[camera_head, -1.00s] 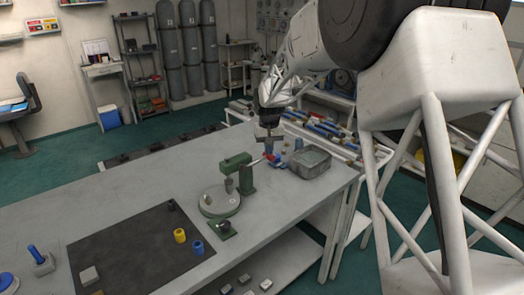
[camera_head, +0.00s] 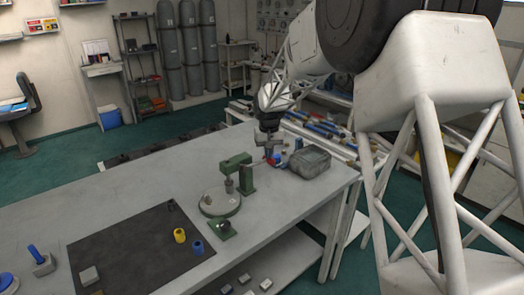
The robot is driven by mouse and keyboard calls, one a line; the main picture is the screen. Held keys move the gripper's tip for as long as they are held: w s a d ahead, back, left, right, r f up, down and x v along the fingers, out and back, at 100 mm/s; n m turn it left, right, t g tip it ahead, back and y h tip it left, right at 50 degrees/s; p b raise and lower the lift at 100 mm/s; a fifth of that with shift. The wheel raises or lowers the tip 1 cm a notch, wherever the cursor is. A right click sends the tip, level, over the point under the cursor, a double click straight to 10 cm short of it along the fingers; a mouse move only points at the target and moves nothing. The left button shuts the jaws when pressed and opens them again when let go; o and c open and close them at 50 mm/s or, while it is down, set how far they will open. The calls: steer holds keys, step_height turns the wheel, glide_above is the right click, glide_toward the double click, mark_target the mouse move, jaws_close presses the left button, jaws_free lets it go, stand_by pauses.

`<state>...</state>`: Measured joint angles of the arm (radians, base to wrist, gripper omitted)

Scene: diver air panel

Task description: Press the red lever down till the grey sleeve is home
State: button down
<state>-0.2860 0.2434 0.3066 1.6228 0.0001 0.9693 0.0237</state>
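A green arbor press (camera_head: 246,178) stands on the grey workbench, with a round pale plate (camera_head: 219,202) at its base. Its lever reaches right from the press head, and the red lever end (camera_head: 276,161) shows just under my gripper (camera_head: 268,146). My gripper points down over the lever end; I cannot tell whether it touches it or whether its fingers are open. A small grey part (camera_head: 229,187) under the press head may be the sleeve; how far it is seated is too small to tell.
A grey box (camera_head: 309,162) stands close right of the lever, with small blue parts between. A dark mat (camera_head: 130,245) holds a yellow cup (camera_head: 179,235) and a blue cup (camera_head: 198,247). A green block (camera_head: 223,230) stands in front of the press.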

steer(key=shift+s+a+f, duration=0.15)
steer(key=shift+s+f, duration=0.05)
steer(key=shift+f, duration=0.85)
stand_by(0.8)
steer(key=shift+r, duration=0.1)
step_height(320, 180, up, 12)
stand_by(2.7)
stand_by(0.4)
